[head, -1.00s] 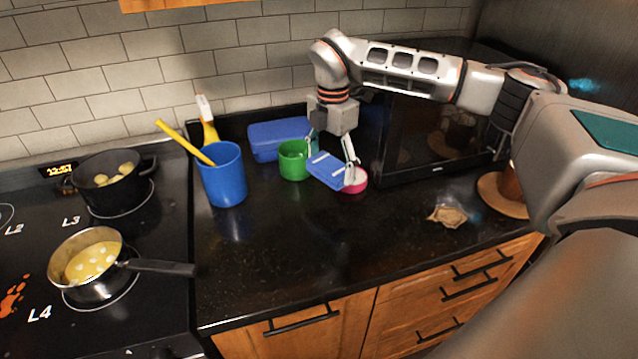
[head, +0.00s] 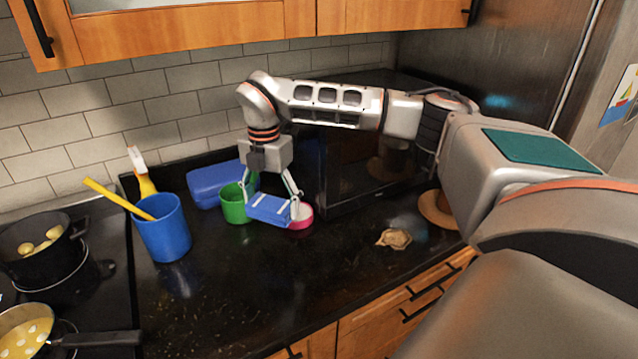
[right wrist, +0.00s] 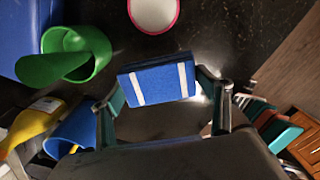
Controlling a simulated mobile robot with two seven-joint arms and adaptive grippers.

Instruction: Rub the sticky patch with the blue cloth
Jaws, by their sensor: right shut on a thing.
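The blue cloth (head: 268,209) is a folded pad with white stripes. My right gripper (head: 271,203) is shut on it, with one finger at each end; the right wrist view shows the cloth (right wrist: 160,82) between the fingers. The cloth is just beside the green cup (head: 233,206) and the pink-rimmed dish (head: 301,217); I cannot tell whether it touches the counter. A tan, irregular patch (head: 394,239) shows on the black counter to the right of the gripper, and may be the sticky patch. My left gripper is out of view.
A blue tumbler (head: 163,229) with a yellow-handled tool stands left, a spray bottle (head: 143,180) behind it. A blue box (head: 213,186) is by the wall. A black appliance (head: 350,170) stands behind my arm. Pans (head: 40,245) are on the stove. The front counter is clear.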

